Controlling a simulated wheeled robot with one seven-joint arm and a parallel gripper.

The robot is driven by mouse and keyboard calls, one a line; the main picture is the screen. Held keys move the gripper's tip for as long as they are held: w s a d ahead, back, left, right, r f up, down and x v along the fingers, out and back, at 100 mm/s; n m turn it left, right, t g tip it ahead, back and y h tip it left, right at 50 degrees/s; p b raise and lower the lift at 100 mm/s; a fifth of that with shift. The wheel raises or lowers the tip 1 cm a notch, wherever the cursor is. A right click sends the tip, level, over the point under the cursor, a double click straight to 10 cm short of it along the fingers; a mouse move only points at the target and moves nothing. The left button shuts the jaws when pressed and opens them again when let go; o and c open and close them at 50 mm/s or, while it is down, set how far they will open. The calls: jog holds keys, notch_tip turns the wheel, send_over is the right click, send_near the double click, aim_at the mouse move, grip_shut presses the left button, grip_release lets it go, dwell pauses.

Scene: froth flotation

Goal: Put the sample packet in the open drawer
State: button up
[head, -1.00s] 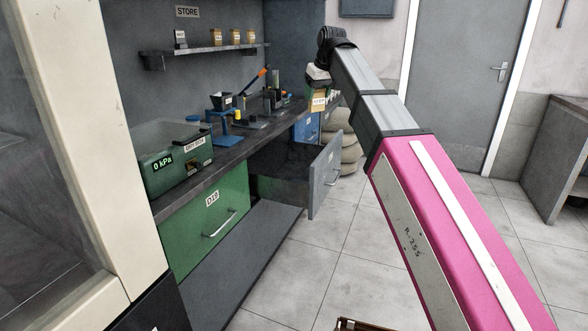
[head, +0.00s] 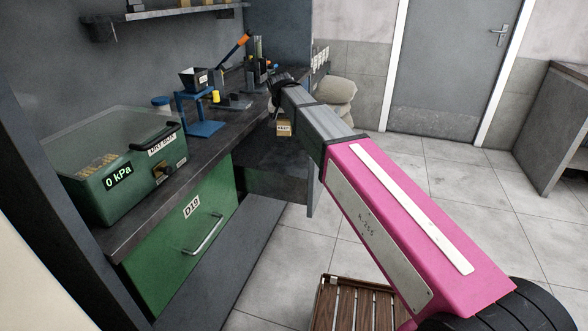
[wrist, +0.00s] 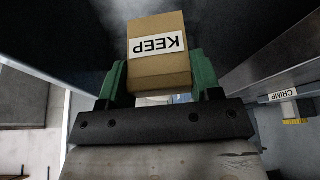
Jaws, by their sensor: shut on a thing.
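The sample packet is a small tan box with a white KEEP label; it shows in the head view (head: 284,129) and large in the wrist view (wrist: 160,68). My gripper (wrist: 158,82) has green fingers shut on its two sides. The open drawer (head: 272,172) is dark grey and pulled out below the worktop, right of the green drawer. In the head view the packet appears above the drawer's opening, near its back part; its exact height cannot be told. My arm hides part of the drawer's front panel (head: 313,190).
The closed green D19 drawer (head: 180,245) and the green dry box (head: 115,165) are at left. The dark worktop edge (head: 190,165) runs beside the packet. A blue stand (head: 203,128) is on the worktop. A wooden slatted crate (head: 350,305) is on the floor in front.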

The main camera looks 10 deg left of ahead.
aim_at(281, 135)
jog(key=f, duration=0.2)
jog(key=f+m, duration=0.1)
jog(key=f, duration=0.2)
jog(key=f+m+h, duration=0.1)
jog(key=f, duration=0.2)
jog(key=shift+s+a+f, duration=0.15)
jog(key=shift+a, duration=0.2)
notch_tip(281, 135, down, 10)
jog(key=shift+r, duration=0.1)
jog(key=o, duration=1)
jog(key=v, duration=1.2)
jog(key=shift+r, duration=0.1)
